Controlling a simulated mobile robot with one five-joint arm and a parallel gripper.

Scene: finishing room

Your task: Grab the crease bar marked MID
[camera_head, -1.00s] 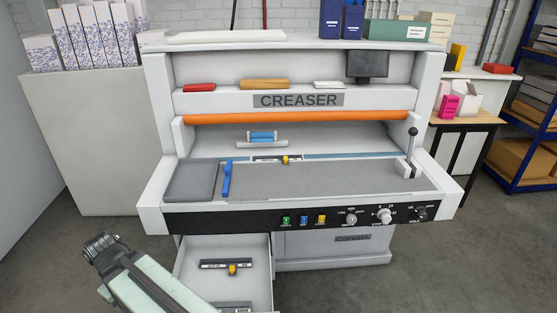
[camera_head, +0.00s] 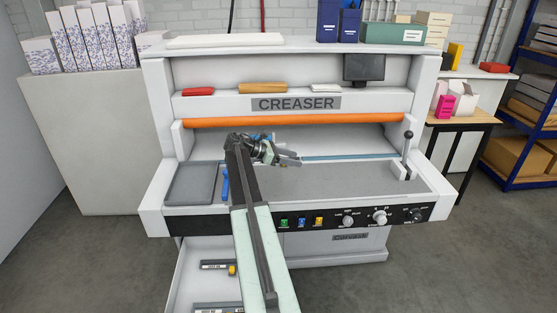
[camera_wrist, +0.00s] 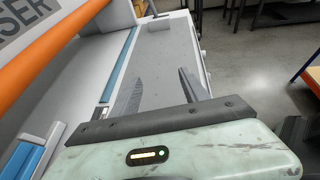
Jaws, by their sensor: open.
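My gripper (camera_head: 296,158) is open over the creaser's bed, pointing right in the head view. In the wrist view its two fingers (camera_wrist: 160,88) stand apart with only grey bed surface visible between them. A dark crease bar with a yellow knob (camera_head: 232,269) lies in the open drawer, partly behind my arm in the head view. A second bar (camera_head: 212,308) lies nearer the drawer's front. Their labels are too small to read. The bar seen earlier on the bed's back edge is hidden behind my gripper in the head view.
The creaser (camera_head: 430,185) has an orange roller (camera_head: 340,117) above the bed and a lever (camera_head: 408,145) at the right. A blue-topped piece (camera_wrist: 28,158) is close by in the wrist view. The right bed is clear.

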